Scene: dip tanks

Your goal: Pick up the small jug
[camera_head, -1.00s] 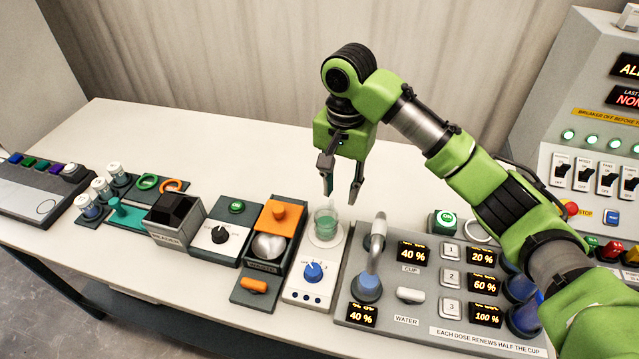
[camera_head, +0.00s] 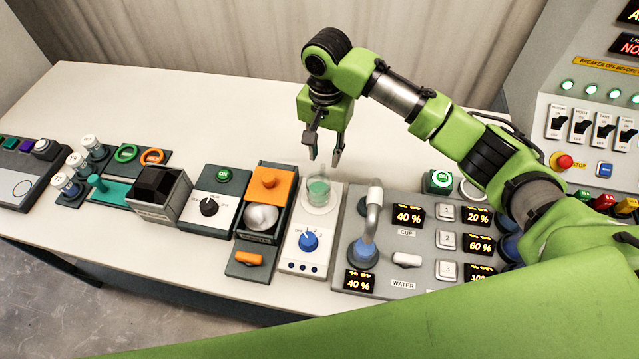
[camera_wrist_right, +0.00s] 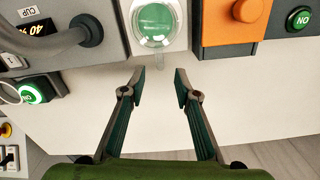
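The small jug (camera_head: 318,191) is a clear cup with green liquid. It stands upright on a white stand with a blue knob, near the middle of the table. In the right wrist view the jug (camera_wrist_right: 156,22) is at the top centre, beyond the fingertips. My right gripper (camera_head: 324,160) is open and empty, pointing down just behind and above the jug. My left gripper is not in view.
A grey panel with a curved tap (camera_head: 374,215) and percentage displays stands right of the jug. An orange-topped unit (camera_head: 268,180) stands close on its left. The white tabletop (camera_head: 230,115) behind is clear. A switch cabinet (camera_head: 590,85) rises at the right.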

